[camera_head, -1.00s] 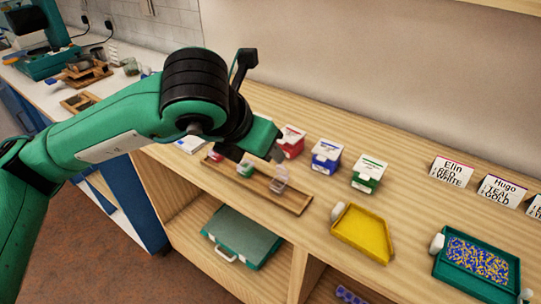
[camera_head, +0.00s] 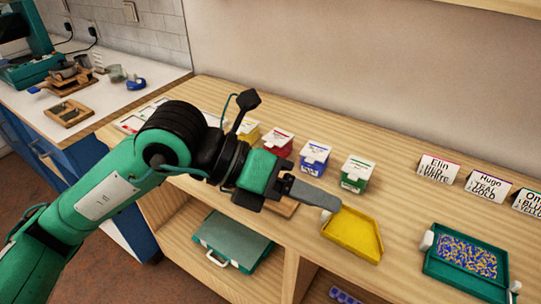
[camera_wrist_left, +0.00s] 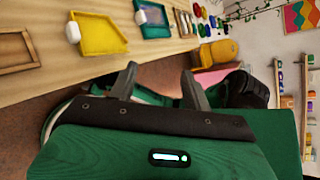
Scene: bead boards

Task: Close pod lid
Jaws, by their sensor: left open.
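My left gripper (camera_head: 310,193) reaches in from the left over the wooden worktop, its fingers pointing right toward the yellow tray. In the left wrist view its two fingers (camera_wrist_left: 159,82) stand apart with nothing between them. No pod or pod lid can be made out now; my left arm covers the part of the worktop where small pods stood in the earlier head view. Only an end of the long wooden tray (camera_head: 283,208) shows beneath my gripper. A wooden tray (camera_wrist_left: 32,66) also shows at the left of the wrist view. My right gripper is in neither view.
A yellow tray (camera_head: 352,235) and a teal tray of mixed beads (camera_head: 432,268) lie to the right. Red (camera_head: 278,143), blue (camera_head: 314,158) and green (camera_head: 357,174) boxes stand behind my gripper. Name cards (camera_head: 437,169) stand along the back. The worktop between boxes and cards is clear.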

